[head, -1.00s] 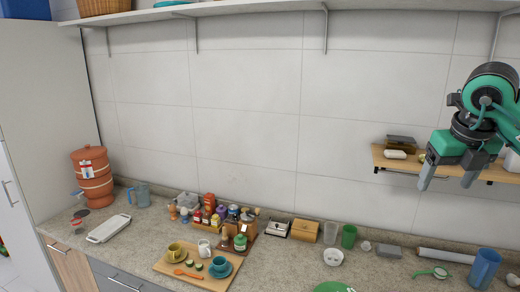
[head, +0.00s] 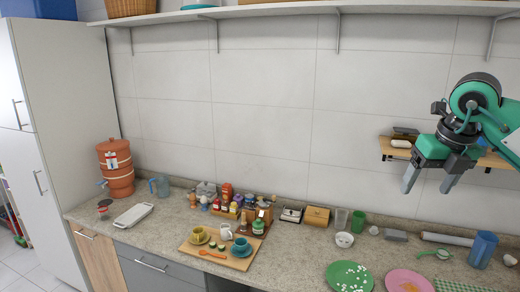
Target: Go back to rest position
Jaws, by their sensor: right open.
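My right gripper (head: 428,184) is at the right of the head view, on a green and black arm. Its two grey fingers point down and stand apart, with nothing between them. It is in the air in front of a small wooden wall shelf (head: 386,149) and hides part of that shelf. My left gripper is not in view.
The counter below holds a wooden board (head: 190,248) with cups, several jars, a terracotta water pot (head: 115,168), a white tray (head: 133,215), a green plate (head: 338,270), a pink plate (head: 393,276) and a blue cup (head: 482,250). A long shelf (head: 280,9) runs along the top.

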